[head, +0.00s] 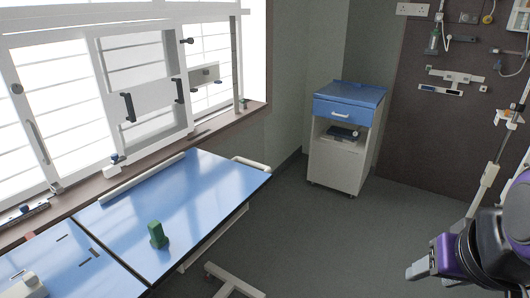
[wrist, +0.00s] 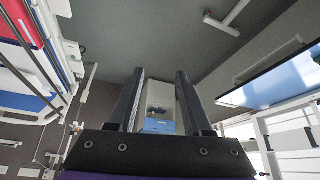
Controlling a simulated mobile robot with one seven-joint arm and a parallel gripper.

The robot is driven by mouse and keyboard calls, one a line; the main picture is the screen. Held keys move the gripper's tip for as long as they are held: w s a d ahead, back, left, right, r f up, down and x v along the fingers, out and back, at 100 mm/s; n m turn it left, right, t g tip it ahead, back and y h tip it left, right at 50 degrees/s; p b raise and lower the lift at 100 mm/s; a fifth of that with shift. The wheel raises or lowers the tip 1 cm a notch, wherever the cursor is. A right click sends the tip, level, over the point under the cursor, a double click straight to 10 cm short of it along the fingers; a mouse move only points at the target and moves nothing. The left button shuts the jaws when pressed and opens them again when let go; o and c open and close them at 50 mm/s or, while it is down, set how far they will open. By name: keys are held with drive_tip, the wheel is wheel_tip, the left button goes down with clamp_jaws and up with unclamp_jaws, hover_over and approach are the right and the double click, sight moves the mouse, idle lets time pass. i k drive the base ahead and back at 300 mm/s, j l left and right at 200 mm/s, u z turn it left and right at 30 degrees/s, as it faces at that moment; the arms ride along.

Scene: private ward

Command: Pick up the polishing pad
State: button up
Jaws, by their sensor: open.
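A small upright green object (head: 157,235) stands on the blue overbed table (head: 215,187) at lower left in the head view. I cannot tell for certain whether it is the polishing pad. A dark bluish item (head: 340,133) lies in the open shelf of the bedside cabinet (head: 343,160), too small to identify. My gripper (head: 428,276) is at the lower right of the head view, over the floor and far from the table. In the wrist view, my gripper (wrist: 161,71) is open and empty, with the cabinet (wrist: 160,98) showing in the distance between the fingers.
A window (head: 150,90) with a sill runs behind the table at left. A second blue surface (head: 50,270) carries a whitish device (head: 28,284). A wheeled base (head: 232,281) sits beneath the table. Grey floor (head: 300,225) lies clear between table, cabinet and arm.

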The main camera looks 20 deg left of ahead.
sight(158, 240)
drive_tip(key=u, duration=1.4)
